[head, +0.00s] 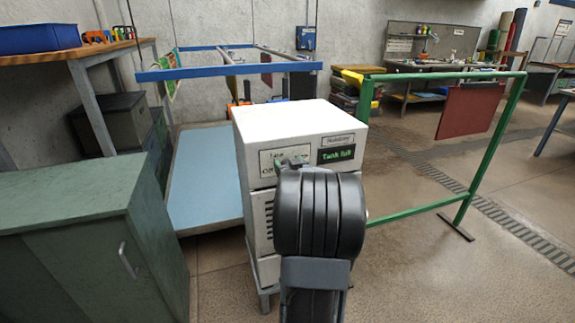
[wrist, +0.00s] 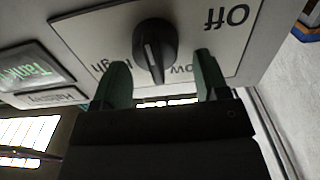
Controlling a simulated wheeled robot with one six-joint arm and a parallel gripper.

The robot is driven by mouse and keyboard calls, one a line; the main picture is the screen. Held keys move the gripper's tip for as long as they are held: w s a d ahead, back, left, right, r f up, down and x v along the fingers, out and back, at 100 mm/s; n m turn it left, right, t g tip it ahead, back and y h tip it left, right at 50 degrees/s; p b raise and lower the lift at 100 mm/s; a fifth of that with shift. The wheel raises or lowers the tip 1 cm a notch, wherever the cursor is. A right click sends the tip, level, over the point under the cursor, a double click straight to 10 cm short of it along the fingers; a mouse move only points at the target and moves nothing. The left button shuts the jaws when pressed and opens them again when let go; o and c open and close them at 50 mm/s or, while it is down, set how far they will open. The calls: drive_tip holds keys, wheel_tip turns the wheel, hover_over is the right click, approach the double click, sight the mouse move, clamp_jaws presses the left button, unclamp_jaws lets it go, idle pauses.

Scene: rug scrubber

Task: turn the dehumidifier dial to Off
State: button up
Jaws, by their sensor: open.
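The white dehumidifier (head: 295,113) stands in the middle of the head view. Its dial plate (head: 268,158) is on the upper front, partly hidden by my arm. In the wrist view, which shows the lettering upside down, the black dial knob (wrist: 154,42) sits on the plate (wrist: 85,30) marked Off, Low and High. The knob's pale pointer line runs down the picture, near Low, away from Off. My gripper (wrist: 162,75) is open, its green fingers at either side of the knob's lower part. Whether they touch it cannot be told. In the head view, my gripper (head: 290,163) is mostly hidden.
A "Tank full" display (head: 336,154) is right of the dial plate. A green cabinet (head: 90,225) stands at left, a blue-topped platform (head: 205,180) behind. A green frame (head: 430,75) with a hanging red mat (head: 469,110) is at right. Floor at lower right is clear.

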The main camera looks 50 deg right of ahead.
drive_tip(key=shift+w+d, duration=0.15)
drive_tip(key=shift+w, duration=0.1)
drive_tip(key=c, duration=0.9)
